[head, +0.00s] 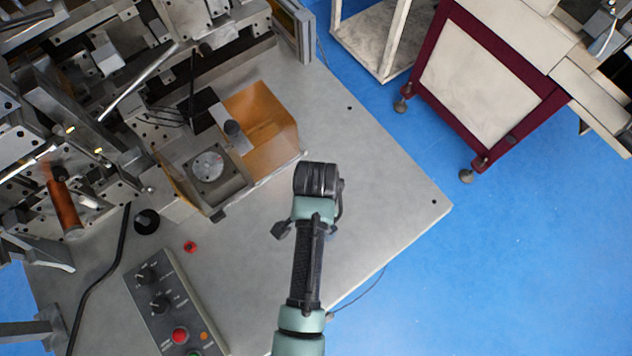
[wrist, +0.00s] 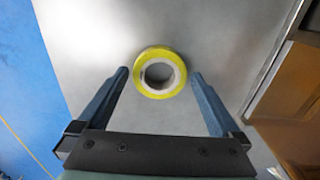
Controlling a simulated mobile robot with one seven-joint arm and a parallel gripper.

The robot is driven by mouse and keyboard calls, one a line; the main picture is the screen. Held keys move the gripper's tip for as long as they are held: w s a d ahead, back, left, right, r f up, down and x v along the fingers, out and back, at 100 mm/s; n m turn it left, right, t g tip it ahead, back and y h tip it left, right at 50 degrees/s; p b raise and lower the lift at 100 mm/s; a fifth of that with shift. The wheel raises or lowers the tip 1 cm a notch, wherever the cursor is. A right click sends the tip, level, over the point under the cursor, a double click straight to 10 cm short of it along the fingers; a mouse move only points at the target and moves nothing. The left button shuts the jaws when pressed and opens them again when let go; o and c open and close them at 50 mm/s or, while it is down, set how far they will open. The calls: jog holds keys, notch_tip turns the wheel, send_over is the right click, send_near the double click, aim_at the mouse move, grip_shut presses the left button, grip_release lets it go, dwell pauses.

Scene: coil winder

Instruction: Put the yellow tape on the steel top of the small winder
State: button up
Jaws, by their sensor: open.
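The yellow tape (wrist: 160,94), a roll with a pale core, lies flat on the grey steel table in the wrist view. My gripper (wrist: 160,74) is open, with one blue-grey finger to each side of the roll and a gap on both sides. In the head view my arm hides the tape, and the fingers do not show clearly. The small winder appears to be the unit with amber clear panels, left of my arm. Its steel top (head: 232,188) carries a round disc and a dark knob.
A grey control box (head: 165,300) with knobs and a red button stands at the lower left. A large machine (head: 110,90) fills the upper left. The table (head: 385,165) is bare right of my arm. A maroon-framed cabinet (head: 490,80) stands beyond the blue floor.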

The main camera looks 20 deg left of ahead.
notch_tip(320, 180, up, 11)
jog(key=w+r+n+t, duration=0.2)
jog(key=w+r+t, duration=0.5)
jog(key=w+r, duration=0.6)
jog(key=w+d+r+n+t+y, duration=0.1)
jog(key=w+r+t, duration=0.2)
jog(key=r, duration=0.5)
jog(key=w+d+r+n+t, duration=0.1)
jog(key=w+r+t, duration=0.25)
jog(key=r, duration=0.45)
notch_tip(320, 180, up, 16)
jog(key=s+d+n+t, duration=0.2)
jog(key=t, duration=0.4)
jog(key=s+d+r+t, duration=0.1)
jog(key=s+r+t, duration=0.3)
jog(key=r, duration=0.5)
jog(key=s+d+r+n+t+h, duration=0.1)
jog(key=s+r+t, duration=0.3)
jog(key=s+r, duration=0.3)
notch_tip(320, 180, up, 3)
jog(key=shift+s+f, duration=0.15)
jog(key=shift+s, duration=0.05)
